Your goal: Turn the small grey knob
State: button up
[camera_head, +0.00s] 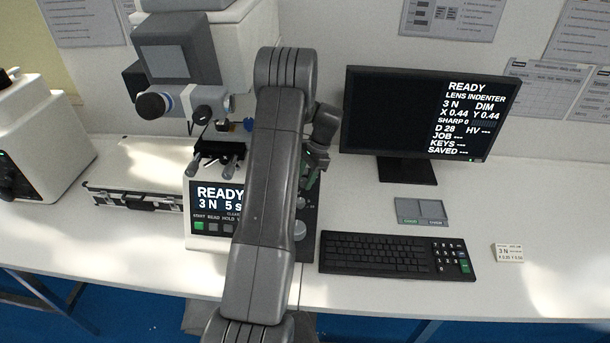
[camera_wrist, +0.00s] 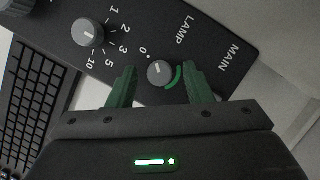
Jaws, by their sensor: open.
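The small grey knob (camera_wrist: 160,73) sits on the dark panel beside the word LAMP, with a 0 mark and a green arc next to it. In the wrist view its pale pointer line is at the top edge. My gripper (camera_wrist: 161,80) is open, with one green fingertip on each side of the knob. A gap shows on both sides, but I cannot tell the depth of the fingertips relative to it. In the head view my gripper (camera_head: 312,176) is over the right-hand panel of the tester and hides this knob.
A larger grey dial (camera_wrist: 88,33) marked 1, 2, 3, 5, 10 is close by on the panel (camera_wrist: 217,40). A big pale knob (camera_head: 299,231) is nearer the front. The keyboard (camera_head: 392,256) and monitor (camera_head: 425,115) stand to the right; a black-edged case (camera_head: 135,200) is left.

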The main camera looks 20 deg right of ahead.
jog(key=shift+f, duration=0.1)
jog(key=c, duration=1)
jog(key=shift+m+b, duration=0.3)
jog(key=shift+m, duration=0.1)
jog(key=m+t+b, duration=0.1)
jog(key=m, duration=0.2)
jog(key=shift+s+m+t+b, duration=0.15)
jog(key=shift+m+t+b, duration=0.2)
jog(key=shift+m+t, duration=0.05)
jog(key=m+t, duration=0.1)
jog(key=m, duration=0.2)
jog(key=m+t+h, duration=0.1)
jog(key=m, duration=0.2)
jog(key=shift+s+a+h+b, duration=0.1)
jog(key=shift+s+h+b, duration=0.05)
jog(key=shift+h+b, duration=0.15)
jog(key=o, duration=1)
